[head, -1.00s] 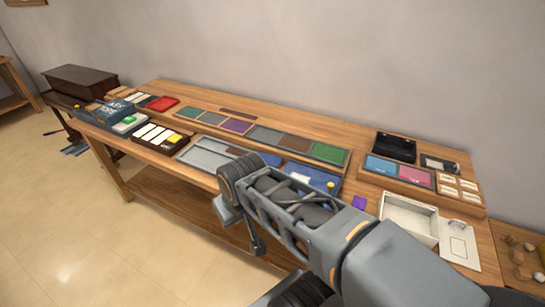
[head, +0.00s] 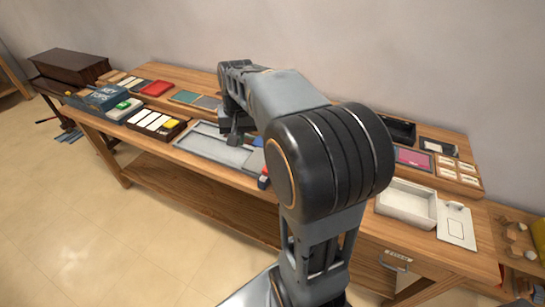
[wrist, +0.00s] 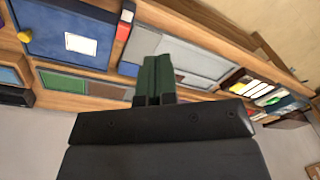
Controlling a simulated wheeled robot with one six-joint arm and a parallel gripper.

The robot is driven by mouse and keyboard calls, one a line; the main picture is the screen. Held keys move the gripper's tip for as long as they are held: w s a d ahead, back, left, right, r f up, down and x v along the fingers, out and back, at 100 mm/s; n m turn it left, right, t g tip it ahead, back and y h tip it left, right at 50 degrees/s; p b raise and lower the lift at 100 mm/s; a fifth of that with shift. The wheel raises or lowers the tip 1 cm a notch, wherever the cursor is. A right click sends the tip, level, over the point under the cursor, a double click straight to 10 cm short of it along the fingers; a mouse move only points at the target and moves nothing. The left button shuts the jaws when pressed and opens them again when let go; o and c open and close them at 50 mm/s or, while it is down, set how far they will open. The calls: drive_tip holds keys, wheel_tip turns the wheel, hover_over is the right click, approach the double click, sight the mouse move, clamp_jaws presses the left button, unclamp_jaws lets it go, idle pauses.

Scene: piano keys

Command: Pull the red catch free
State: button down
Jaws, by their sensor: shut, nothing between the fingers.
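The red catch (wrist: 124,31) shows in the wrist view as a small red block at the right edge of a blue panel (wrist: 97,50), with blue and pale parts beside it. In the head view the red catch (head: 263,183) is a small red spot at the bench's front edge, partly hidden by my arm. My gripper (wrist: 157,78) is shut and empty. In the wrist view its fingertips are apart from the catch, to the right of and below it. In the head view my gripper (head: 236,138) hangs over the grey tray, left of the catch.
The grey tray (wrist: 203,62) lies beside the blue panel, which carries a white label (wrist: 80,44) and a yellow knob (wrist: 25,36). A box of white and yellow keys (head: 157,122) stands left on the bench. An open white box (head: 406,202) stands right.

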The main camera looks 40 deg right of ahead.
drive_tip(key=w+d+f+m+g+y, duration=0.1)
drive_tip(key=w+d+f+m, duration=0.1)
drive_tip(key=d, duration=0.5)
drive_tip(key=w+d+f+m+g+y, duration=0.1)
drive_tip(key=w+d+f+m, duration=0.2)
drive_tip(key=d+f, duration=0.2)
drive_tip(key=w+d+f+m+y, duration=0.1)
drive_tip(key=w+d+f+m, duration=0.1)
drive_tip(key=d, duration=0.8)
wheel_tip(320, 180, down, 2)
drive_tip(key=shift+w+f+g, duration=0.1)
drive_tip(key=shift+w+g, duration=0.3)
drive_tip(key=shift+w, duration=0.2)
drive_tip(key=x, duration=0.3)
drive_tip(key=p+x, duration=0.1)
drive_tip(key=x, duration=0.6)
drive_tip(key=shift+a, duration=0.3)
drive_tip(key=shift+s+a+r+p, duration=0.1)
drive_tip(key=shift+s+a+p, duration=0.15)
drive_tip(key=shift+a, duration=0.2)
drive_tip(key=shift+s+a+r+p, duration=0.1)
drive_tip(key=shift+s+a+p, duration=0.15)
drive_tip(key=shift+a, duration=0.2)
drive_tip(key=shift+s+a, duration=0.45)
drive_tip(key=shift+a, duration=0.35)
